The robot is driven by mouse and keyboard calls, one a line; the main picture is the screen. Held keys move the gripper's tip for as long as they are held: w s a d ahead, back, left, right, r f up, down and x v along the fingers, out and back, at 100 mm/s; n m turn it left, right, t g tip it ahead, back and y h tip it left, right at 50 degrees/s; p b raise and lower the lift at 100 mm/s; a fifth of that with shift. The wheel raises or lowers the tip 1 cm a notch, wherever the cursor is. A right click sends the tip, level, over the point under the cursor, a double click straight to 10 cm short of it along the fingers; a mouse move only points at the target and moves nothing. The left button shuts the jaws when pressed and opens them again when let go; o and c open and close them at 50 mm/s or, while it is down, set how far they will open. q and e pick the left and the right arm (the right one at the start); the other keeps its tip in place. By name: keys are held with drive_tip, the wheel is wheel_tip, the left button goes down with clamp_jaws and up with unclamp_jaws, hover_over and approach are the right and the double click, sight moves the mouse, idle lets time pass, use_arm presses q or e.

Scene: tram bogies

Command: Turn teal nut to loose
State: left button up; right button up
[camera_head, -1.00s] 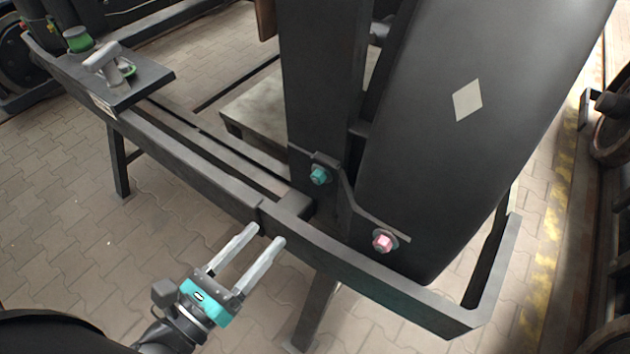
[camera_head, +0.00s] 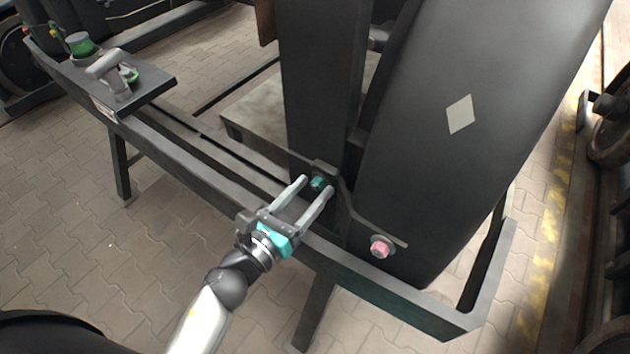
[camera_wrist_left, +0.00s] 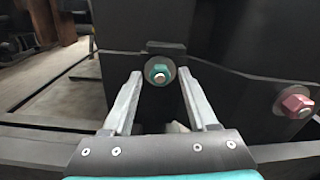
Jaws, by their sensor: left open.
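The teal nut (camera_head: 318,183) sits on a bolt with a round washer on the dark bracket of the bogie frame. In the left wrist view the teal nut (camera_wrist_left: 159,74) shows whole, just beyond and between the fingertips. My left gripper (camera_head: 317,184) is open, its two pale fingers pointing at the nut, one to each side. In the left wrist view the left gripper (camera_wrist_left: 160,82) appears lined up with the nut. I cannot tell whether the fingertips reach past its face. My right gripper is not in view.
A pink nut (camera_head: 381,247) sits lower right on the same bracket; it also shows in the wrist view (camera_wrist_left: 295,102). A dark frame rail (camera_head: 190,170) runs under my left arm. A small platform (camera_head: 150,82) with a grey handled tool (camera_head: 106,68) and a green item (camera_head: 80,43) is at upper left.

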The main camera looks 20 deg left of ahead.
use_arm(q)
drive_tip(key=shift+x, duration=0.95)
drive_tip(key=shift+c, duration=0.4)
clamp_jaws()
